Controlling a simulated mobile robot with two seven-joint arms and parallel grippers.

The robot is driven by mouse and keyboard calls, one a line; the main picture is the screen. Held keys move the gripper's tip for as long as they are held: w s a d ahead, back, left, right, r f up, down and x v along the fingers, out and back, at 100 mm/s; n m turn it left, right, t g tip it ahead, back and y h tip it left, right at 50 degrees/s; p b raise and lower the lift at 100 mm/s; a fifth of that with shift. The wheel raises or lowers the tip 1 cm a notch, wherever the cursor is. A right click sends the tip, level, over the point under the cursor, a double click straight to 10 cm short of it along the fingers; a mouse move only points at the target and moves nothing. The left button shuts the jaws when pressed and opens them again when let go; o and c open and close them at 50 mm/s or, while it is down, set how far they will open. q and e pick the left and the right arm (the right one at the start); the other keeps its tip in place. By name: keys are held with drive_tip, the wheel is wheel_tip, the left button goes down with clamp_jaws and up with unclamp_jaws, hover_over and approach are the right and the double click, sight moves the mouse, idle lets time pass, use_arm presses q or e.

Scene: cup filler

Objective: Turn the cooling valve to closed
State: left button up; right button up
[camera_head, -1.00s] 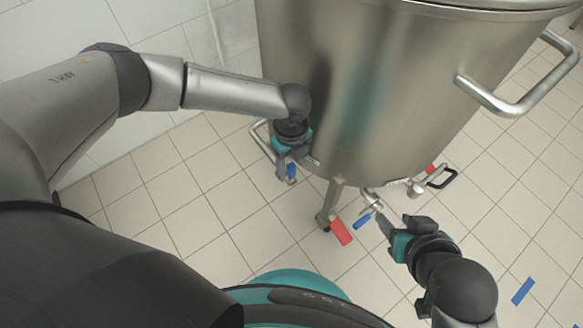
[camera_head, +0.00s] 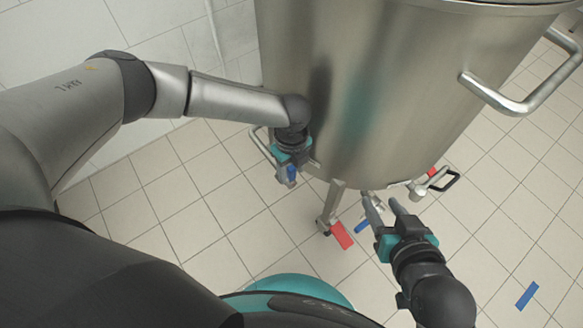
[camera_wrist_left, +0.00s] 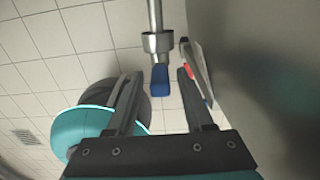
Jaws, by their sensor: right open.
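A valve with a blue handle (camera_head: 291,173) is low at the left side of the steel vat. My left gripper (camera_head: 298,166) is right at it. In the left wrist view my left gripper (camera_wrist_left: 158,100) is open, with the blue handle (camera_wrist_left: 160,79) ahead between its fingertips and a gap on both sides. No label shows which valve is for cooling.
The large steel vat (camera_head: 400,100) fills the back, with a side handle (camera_head: 515,105). A red handle (camera_head: 342,235) shows by the vat's leg (camera_head: 330,205). A blue strip (camera_head: 527,295) lies on the tiled floor.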

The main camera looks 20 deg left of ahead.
use_arm(q)
clamp_jaws()
idle(1.2)
